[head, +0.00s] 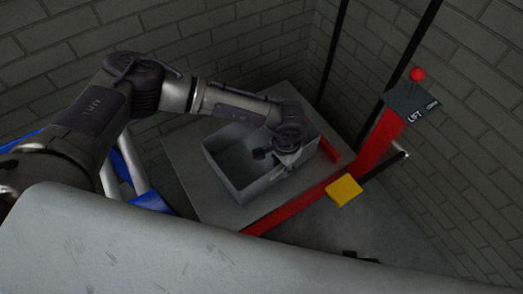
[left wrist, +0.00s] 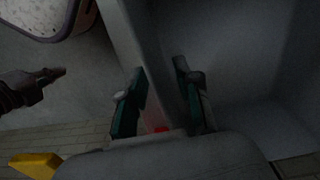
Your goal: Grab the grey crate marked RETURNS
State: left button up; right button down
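A grey open-topped crate (head: 217,176) stands on a flat grey platform in the head view; no RETURNS marking is readable. My left gripper (head: 274,160) is at its right-hand wall, reached from above. In the left wrist view my left gripper (left wrist: 160,88) has one finger on each side of the crate wall (left wrist: 128,30), with the wall between them. The fingers stand apart and a gap seems to show beside the wall. The crate looks empty where its inside is visible. My right gripper is not in view.
The grey platform (head: 190,150) has red edging (head: 290,205). A red post labelled LIFT (head: 410,105) with a red knob stands at the right, with a yellow block (head: 344,190) and a dark rod (head: 384,166) near it. Brick walls close in behind.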

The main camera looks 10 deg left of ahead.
pick_arm(q)
jog(key=shift+f, duration=0.25)
grip_shut()
jog(key=shift+r, duration=0.25)
